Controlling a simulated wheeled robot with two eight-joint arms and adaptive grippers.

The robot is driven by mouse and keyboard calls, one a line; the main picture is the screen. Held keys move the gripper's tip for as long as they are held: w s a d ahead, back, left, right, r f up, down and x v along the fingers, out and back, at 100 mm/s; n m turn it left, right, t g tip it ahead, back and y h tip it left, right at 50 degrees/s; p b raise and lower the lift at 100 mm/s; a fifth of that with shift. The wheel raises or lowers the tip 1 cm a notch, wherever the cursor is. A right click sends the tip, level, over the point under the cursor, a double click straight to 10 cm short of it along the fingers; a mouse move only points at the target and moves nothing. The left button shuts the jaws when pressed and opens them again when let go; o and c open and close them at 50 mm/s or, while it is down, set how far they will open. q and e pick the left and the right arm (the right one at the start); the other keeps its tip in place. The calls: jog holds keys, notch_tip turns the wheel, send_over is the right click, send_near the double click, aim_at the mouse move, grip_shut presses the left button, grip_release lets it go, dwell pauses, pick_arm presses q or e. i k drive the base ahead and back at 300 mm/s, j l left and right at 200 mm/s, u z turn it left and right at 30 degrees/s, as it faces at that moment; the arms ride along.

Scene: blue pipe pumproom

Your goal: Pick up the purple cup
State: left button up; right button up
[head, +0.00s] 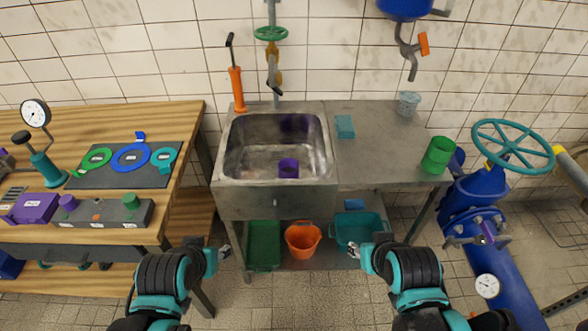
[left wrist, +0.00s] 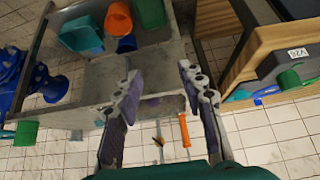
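The purple cup (head: 288,168) stands in the metal sink basin (head: 255,160), near its front wall. My left gripper (head: 227,250) is below and in front of the sink, at its left side, apart from the cup. In the left wrist view my left gripper (left wrist: 160,85) has its fingers spread, with nothing between them. My right gripper (head: 358,249) is in front of the lower shelf, right of the sink, and looks empty; its finger opening is too small to judge.
A faucet with a green handwheel (head: 271,34) rises behind the sink. A green cup (head: 438,155), a grey bucket (head: 408,103) and a teal sponge (head: 345,126) are on the counter at right. An orange bucket (head: 303,238) stands below. A wooden bench (head: 110,120) is at left.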

aim_at(288, 167)
jog(key=i+l, duration=0.25)
jog(key=i, duration=0.25)
jog(key=i+l, duration=0.25)
jog(key=i, duration=0.25)
